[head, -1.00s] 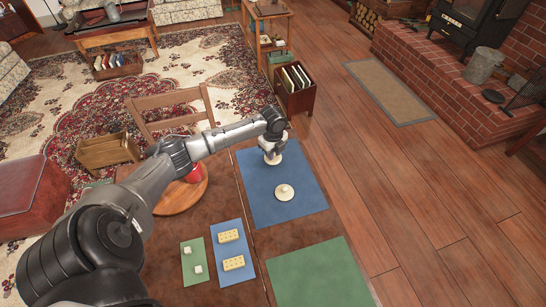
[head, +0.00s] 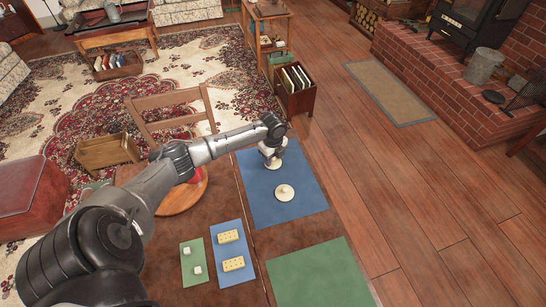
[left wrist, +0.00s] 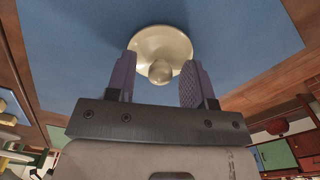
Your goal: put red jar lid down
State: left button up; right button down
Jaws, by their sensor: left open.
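A cream lid with a round knob lies on the blue mat (head: 258,208) under my left gripper (head: 273,155). In the left wrist view this lid (left wrist: 161,45) lies flat on the mat, its knob toward my fingers. The left gripper (left wrist: 160,70) is open, with one purple finger on each side of the knob. In the head view the gripper hides part of this lid. A second cream lid (head: 284,193) lies apart, nearer on the same mat. A red jar (head: 196,175) stands on a round wooden board, partly hidden by my arm. My right gripper is not in view.
A green mat (head: 320,275) lies at the table's near right. A wooden chair (head: 170,110) stands behind the table.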

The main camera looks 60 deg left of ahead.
pick_arm(q)
notch_tip(320, 180, up, 12)
jog(key=p, duration=0.2)
jog(key=shift+r, duration=0.15)
dwell(0.4)
dwell(0.6)
